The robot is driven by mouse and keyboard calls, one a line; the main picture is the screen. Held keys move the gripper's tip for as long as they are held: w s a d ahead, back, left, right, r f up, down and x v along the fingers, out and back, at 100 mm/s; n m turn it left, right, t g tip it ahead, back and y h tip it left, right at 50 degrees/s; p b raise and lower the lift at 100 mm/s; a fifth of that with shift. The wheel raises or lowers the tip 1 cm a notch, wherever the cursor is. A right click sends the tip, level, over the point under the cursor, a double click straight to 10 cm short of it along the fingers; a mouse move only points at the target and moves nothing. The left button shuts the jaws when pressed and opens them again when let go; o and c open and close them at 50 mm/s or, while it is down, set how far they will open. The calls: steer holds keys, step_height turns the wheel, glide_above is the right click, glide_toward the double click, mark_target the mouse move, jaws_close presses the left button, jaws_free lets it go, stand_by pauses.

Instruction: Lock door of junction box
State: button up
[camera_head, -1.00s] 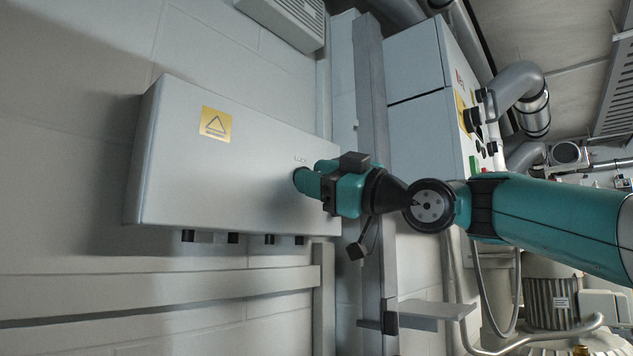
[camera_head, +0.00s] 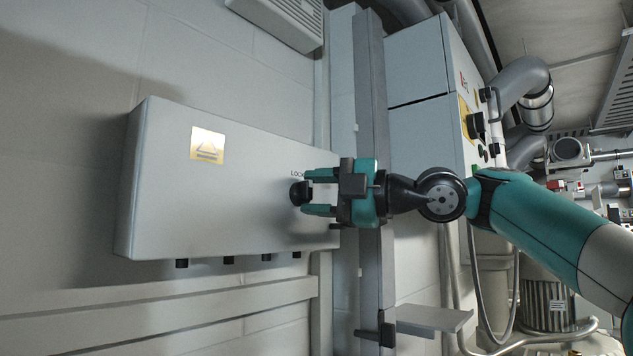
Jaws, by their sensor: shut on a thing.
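The grey junction box (camera_head: 215,210) is fixed to the wall at left, its door lying closed against the body as far as I can see. A black round lock knob (camera_head: 298,193) sits near the door's right edge, just below partly covered "LOCK" lettering (camera_head: 297,174). My gripper (camera_head: 306,192) reaches in from the right. Its two teal fingers lie one above and one below the knob, shut on it. The fingers and gripper body cover part of the door's right edge.
A yellow warning label (camera_head: 207,145) is on the door. Several black fittings stick out of the box's lower edge. A vertical grey post (camera_head: 371,100) and a tall grey cabinet (camera_head: 415,65) stand right of the box. A small shelf (camera_head: 433,318) is below.

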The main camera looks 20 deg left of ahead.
steer(key=shift+s+d+r+n+p, duration=0.15)
steer(key=shift+r+n+p, duration=0.3)
steer(key=shift+r+n, duration=0.35)
steer(key=shift+f+h, duration=0.15)
steer(key=shift+h, duration=0.15)
steer(key=o, duration=0.7)
steer(key=shift+o, duration=0.2)
steer(key=shift+f, duration=0.2)
steer(key=shift+f, duration=0.2)
